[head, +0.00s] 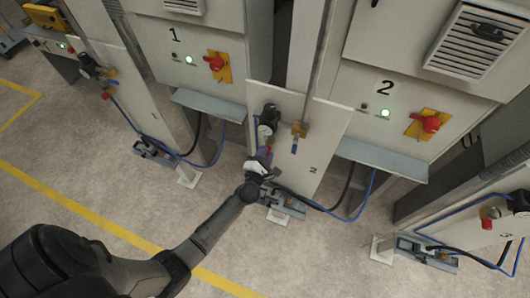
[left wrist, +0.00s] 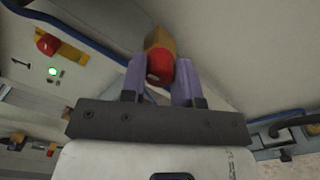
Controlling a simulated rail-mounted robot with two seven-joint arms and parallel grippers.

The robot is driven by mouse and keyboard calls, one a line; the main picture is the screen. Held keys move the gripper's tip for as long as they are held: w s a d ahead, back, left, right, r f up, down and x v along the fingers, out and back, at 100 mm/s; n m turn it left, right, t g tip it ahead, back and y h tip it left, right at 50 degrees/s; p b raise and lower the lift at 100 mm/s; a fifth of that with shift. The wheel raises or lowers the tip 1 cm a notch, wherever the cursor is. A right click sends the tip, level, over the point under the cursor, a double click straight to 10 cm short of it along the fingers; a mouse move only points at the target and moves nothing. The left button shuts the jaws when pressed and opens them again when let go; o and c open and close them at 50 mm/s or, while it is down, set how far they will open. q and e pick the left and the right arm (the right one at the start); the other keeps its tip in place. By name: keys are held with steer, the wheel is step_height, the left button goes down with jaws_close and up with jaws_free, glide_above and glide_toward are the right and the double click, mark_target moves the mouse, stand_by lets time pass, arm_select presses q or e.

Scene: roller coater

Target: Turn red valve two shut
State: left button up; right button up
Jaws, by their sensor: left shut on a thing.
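The red valve (left wrist: 157,68) with its brass-yellow body shows in the left wrist view, straight ahead between the two purple fingers. My left gripper (left wrist: 160,82) is shut on this red valve, one finger on each side. In the head view my left gripper (head: 265,154) reaches up to the pale panel marked 2 (head: 312,169), beside a dark round gauge or motor part. There the valve is mostly hidden by the gripper. I cannot tell how far the valve is turned. My right gripper is not in view.
A brass fitting with a blue handle (head: 297,134) sits just right of the gripper. Red knobs on yellow plates are on cabinet 1 (head: 217,64) and cabinet 2 (head: 428,124). Another red valve (head: 487,223) is at the far right. Blue hoses hang below; open floor lies in front.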

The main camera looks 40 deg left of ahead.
arm_select(q)
steer(key=shift+m, duration=0.9)
steer(key=o, duration=0.9)
steer(key=shift+o, duration=0.2)
steer(key=b+v, duration=0.1)
steer(key=v, duration=1.3)
steer(key=shift+w, duration=0.1)
